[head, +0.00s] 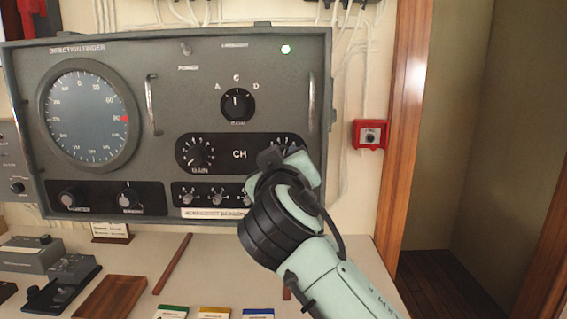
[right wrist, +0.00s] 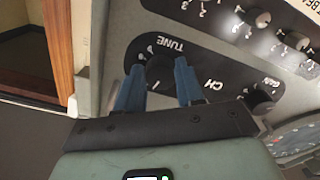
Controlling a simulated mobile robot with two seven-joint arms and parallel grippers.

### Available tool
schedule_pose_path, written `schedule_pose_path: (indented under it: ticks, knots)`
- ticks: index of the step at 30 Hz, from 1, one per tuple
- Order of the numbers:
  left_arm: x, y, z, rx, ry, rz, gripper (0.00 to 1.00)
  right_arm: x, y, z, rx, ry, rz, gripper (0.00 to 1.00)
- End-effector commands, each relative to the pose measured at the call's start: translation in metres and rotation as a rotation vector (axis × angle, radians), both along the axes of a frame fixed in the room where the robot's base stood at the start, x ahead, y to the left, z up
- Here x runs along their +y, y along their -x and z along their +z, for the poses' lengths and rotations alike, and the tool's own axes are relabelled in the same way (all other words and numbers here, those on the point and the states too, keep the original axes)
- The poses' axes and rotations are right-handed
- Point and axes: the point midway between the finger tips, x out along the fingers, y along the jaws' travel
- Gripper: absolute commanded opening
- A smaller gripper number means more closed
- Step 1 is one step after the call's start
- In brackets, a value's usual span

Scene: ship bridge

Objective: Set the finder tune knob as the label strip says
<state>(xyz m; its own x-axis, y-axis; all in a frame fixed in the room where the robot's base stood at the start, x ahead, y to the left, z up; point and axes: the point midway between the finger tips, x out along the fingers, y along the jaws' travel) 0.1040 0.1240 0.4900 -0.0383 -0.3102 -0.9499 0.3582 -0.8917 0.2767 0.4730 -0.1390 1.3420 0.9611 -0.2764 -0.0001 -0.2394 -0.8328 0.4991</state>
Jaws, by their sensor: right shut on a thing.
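The direction finder panel (head: 215,95) is a grey box on the wall. Its tune knob (right wrist: 160,72) is black and shows in the right wrist view beside the upside-down word TUNE. My right gripper (right wrist: 161,84) is shut on that knob, one blue finger on each side. In the head view my right gripper (head: 283,160) covers the knob, and only some dial marks show above it. A white label strip (head: 208,213) under the small knobs reads something like "emergency beacon", its right end hidden by my arm. My left gripper is not in view.
A gain knob (head: 201,154) sits left of the tune knob, and a selector (head: 237,104) marked A, C, D above. A metal handle (head: 313,100) stands at the panel's right edge. A red box (head: 370,134) is on the wall beside a wooden door frame (head: 404,120).

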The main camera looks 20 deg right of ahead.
Motion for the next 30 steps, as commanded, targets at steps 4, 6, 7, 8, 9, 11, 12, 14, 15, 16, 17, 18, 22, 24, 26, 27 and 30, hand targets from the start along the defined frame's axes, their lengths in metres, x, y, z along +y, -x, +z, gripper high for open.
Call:
schedule_pose_path:
  ticks: [4, 6, 7, 8, 9, 11, 12, 14, 15, 16, 17, 18, 22, 24, 26, 27, 30]
  knots:
    - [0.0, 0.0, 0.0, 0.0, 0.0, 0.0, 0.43, 0.0, 0.0, -0.001, 0.002, 0.0, -0.001, 0.07]
    - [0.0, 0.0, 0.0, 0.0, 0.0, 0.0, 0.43, 0.0, 0.0, -0.001, 0.002, 0.0, -0.001, 0.07]
    - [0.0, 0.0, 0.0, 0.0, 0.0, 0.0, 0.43, 0.0, 0.0, -0.001, 0.002, 0.0, -0.001, 0.07]
    - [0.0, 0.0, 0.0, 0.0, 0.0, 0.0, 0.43, 0.0, 0.0, -0.001, 0.002, 0.0, -0.001, 0.07]
    - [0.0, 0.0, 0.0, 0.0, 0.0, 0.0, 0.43, 0.0, 0.0, -0.001, 0.002, 0.0, -0.001, 0.47]
    - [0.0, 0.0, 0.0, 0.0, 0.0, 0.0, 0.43, 0.0, 0.0, -0.001, 0.001, 0.001, 0.0, 0.61]
    - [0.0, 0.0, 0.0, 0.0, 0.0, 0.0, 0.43, 0.0, 0.0, -0.001, 0.001, 0.001, 0.0, 0.61]
    - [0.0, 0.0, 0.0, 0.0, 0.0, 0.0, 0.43, 0.0, 0.0, 0.0, 0.001, 0.001, 0.0, 0.61]
    - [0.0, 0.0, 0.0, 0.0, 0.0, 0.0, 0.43, 0.0, 0.0, 0.0, 0.001, 0.001, 0.0, 0.61]
    - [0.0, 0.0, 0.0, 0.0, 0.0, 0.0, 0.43, 0.0, 0.0, 0.0, 0.001, 0.001, 0.0, 0.61]
    - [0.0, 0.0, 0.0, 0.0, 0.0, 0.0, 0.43, 0.0, 0.0, 0.0, 0.001, 0.001, 0.0, 0.61]
    - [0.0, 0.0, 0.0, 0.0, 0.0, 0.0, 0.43, 0.0, 0.0, 0.0, 0.001, 0.001, 0.0, 0.61]
    - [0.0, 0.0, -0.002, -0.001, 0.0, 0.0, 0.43, 0.002, 0.005, 0.0, 0.0, 0.0, 0.002, 0.61]
    - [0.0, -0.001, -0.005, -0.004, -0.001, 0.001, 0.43, 0.004, 0.012, -0.001, 0.0, 0.0, 0.004, 0.61]
    - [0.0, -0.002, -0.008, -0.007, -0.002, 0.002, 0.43, 0.007, 0.022, -0.001, -0.001, -0.001, 0.004, 0.61]
    - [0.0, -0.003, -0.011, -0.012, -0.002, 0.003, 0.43, 0.009, 0.03, -0.002, -0.001, -0.001, 0.005, 0.61]
    - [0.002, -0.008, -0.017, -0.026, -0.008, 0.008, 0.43, 0.016, 0.052, -0.002, -0.001, 0.0, 0.006, 0.61]
